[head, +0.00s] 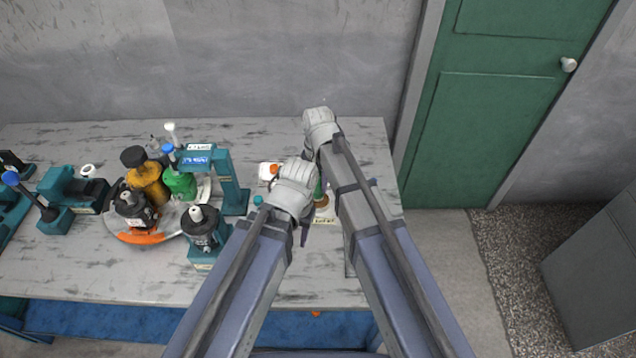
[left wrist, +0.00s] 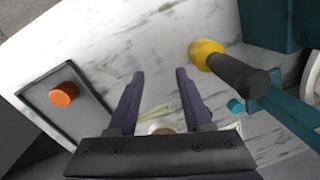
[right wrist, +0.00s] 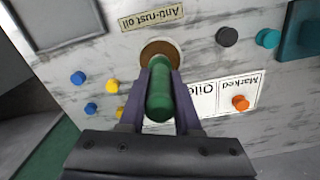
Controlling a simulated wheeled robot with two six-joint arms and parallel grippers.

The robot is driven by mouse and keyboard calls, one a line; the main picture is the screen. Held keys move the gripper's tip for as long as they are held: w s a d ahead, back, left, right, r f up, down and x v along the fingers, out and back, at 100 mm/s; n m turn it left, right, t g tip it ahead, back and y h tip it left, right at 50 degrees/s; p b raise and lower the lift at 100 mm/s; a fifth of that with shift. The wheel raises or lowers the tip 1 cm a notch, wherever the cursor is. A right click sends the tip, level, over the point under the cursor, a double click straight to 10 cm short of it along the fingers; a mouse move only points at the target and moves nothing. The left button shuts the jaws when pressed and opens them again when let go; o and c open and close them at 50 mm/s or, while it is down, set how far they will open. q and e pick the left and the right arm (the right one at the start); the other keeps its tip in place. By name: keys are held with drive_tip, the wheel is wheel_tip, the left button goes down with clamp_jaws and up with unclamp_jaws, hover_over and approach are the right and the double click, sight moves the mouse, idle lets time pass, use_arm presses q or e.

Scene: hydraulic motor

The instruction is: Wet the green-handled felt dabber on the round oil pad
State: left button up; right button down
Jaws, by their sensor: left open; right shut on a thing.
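My right gripper (right wrist: 161,72) is shut on the green handle of the dabber (right wrist: 159,98), whose far end points at the round brown oil pad (right wrist: 160,47) beside the "Anti-rust oil" label. The felt is hidden behind the handle, so I cannot tell whether it touches the pad. In the head view a bit of the green handle (head: 318,189) shows between my arms, just above the pad (head: 321,202). My left gripper (left wrist: 160,74) is open and empty over the table, to the left of the right one in the head view.
A white "Marked" card (right wrist: 240,92) bears an orange cap (right wrist: 240,103). Small blue and yellow caps (right wrist: 92,108) lie near the pad. A grey tray (left wrist: 92,115) holds another orange cap. A yellow-ended black-handled tool (left wrist: 238,73) and a teal stand (head: 228,180) are nearby.

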sight(318, 172)
use_arm(q)
drive_tip(key=shift+f+b, duration=0.55)
use_arm(e)
drive_tip(key=shift+s+f, duration=0.1)
drive_tip(key=shift+f, duration=0.45)
idle(1.1)
use_arm(q)
drive_tip(key=shift+r, duration=0.15)
use_arm(e)
drive_tip(key=shift+r, duration=0.1)
wheel_tip(318, 172, up, 7)
drive_tip(key=p, duration=0.7)
use_arm(q)
wheel_tip(318, 172, up, 7)
